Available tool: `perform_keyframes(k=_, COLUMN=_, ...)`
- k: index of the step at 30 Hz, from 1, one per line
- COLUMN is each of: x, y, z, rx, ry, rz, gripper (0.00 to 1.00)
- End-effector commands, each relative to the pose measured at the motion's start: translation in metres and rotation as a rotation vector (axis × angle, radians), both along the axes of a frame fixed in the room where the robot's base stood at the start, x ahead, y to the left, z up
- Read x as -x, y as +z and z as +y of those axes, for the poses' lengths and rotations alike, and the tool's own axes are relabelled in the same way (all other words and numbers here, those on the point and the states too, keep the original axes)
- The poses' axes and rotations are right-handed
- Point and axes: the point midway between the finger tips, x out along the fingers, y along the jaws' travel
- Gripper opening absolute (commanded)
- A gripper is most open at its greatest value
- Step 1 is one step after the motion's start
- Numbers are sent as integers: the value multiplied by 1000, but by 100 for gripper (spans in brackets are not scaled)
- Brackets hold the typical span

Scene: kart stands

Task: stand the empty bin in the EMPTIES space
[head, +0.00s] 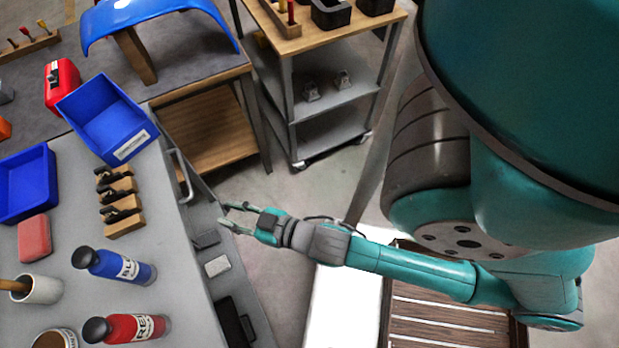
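A blue open-topped bin (107,117) with a white label on its front stands at the far end of the grey bench. Its inside looks empty; the label's text is too small to read surely. A second blue bin (25,184) sits at the left picture edge, partly cut off, and its visible inside also looks empty. My gripper (226,215) is open and empty, out beyond the bench's right edge, and apart from both bins. I cannot make out a space marked EMPTIES in this view.
On the grey bench (185,310) stand a wooden block with black clamps (120,205), blue (115,266) and red (125,328) bottles, a red block (34,238) and a pot (40,290). A wheeled cart (335,125) and a table with a blue panel (160,18) stand behind.

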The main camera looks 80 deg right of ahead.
Motion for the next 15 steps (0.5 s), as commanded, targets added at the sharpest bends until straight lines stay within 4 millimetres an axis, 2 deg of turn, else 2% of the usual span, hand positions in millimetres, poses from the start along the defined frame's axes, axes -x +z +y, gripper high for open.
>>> perform_keyframes(k=1, x=21, y=-3, z=8, rx=-6, ry=21, rz=18, gripper=31)
perform_keyframes(k=9, x=109, y=7, z=34, rx=-28, ry=105, rz=63, gripper=31)
perform_keyframes(k=15, x=157, y=24, z=40, rx=-40, ry=134, rz=85, gripper=31)
